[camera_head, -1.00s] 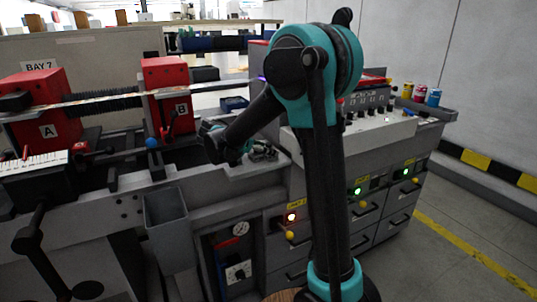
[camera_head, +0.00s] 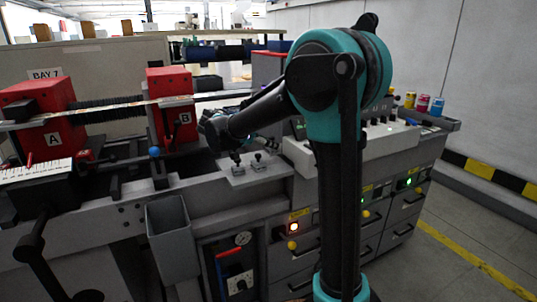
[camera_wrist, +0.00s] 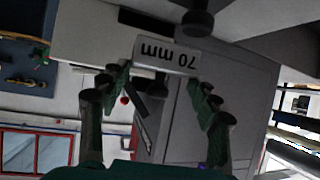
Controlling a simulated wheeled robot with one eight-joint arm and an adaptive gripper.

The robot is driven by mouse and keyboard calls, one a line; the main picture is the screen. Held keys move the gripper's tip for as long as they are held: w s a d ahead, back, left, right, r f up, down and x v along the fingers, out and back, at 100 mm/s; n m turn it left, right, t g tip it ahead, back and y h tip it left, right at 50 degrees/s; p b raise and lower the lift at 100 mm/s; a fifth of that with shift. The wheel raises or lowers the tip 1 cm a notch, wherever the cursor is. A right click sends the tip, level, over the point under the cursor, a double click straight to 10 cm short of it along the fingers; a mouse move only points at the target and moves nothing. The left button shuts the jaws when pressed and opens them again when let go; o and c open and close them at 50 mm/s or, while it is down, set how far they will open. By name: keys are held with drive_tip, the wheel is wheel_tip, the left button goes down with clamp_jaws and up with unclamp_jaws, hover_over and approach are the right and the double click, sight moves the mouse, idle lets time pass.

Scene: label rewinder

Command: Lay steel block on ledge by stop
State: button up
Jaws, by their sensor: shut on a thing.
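The steel block (camera_wrist: 167,57) is a pale grey bar marked "70 mm", which reads upside down in the wrist view. My gripper (camera_wrist: 158,84) is shut on it, with the dark green fingers at its two ends. In the head view my gripper (camera_head: 266,143) is mostly hidden behind my forearm, and the block cannot be made out there. A dark round knob-like part (camera_wrist: 197,22) shows just beyond the block in the wrist view. I cannot tell which surface is the ledge or whether this part is the stop, nor whether the block touches anything.
Red housings A (camera_head: 52,140) and B (camera_head: 172,112) stand on the machine at the left. Two small clamps stand on a grey plate (camera_head: 250,178) below my forearm. A grey bin (camera_head: 172,240) hangs in front. Several cans (camera_head: 423,103) stand at the far right.

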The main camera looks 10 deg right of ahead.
wheel_tip(320, 180, up, 14)
drive_tip(key=shift+f, duration=0.15)
idle(0.7)
wheel_tip(320, 180, down, 20)
drive_tip(key=shift+r, duration=0.15)
idle(0.5)
drive_tip(key=o, duration=1.7)
